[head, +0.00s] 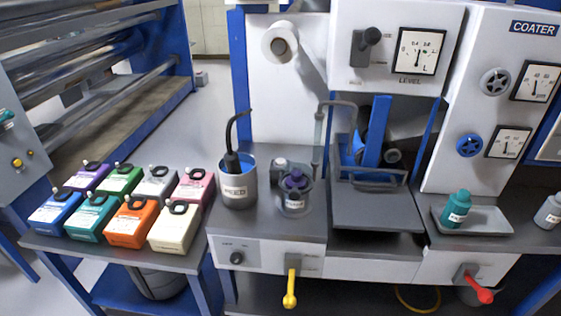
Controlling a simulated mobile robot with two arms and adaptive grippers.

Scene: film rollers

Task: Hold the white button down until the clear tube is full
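No gripper shows in the head view. I cannot pick out the white button for certain; a small pale round knob (280,164) on the bench may be it.
A grey pot (238,187) with a black hose stands left on the bench. Several coloured canisters (128,222) crowd the left table. Yellow (290,290) and red (479,290) levers stick out in front.

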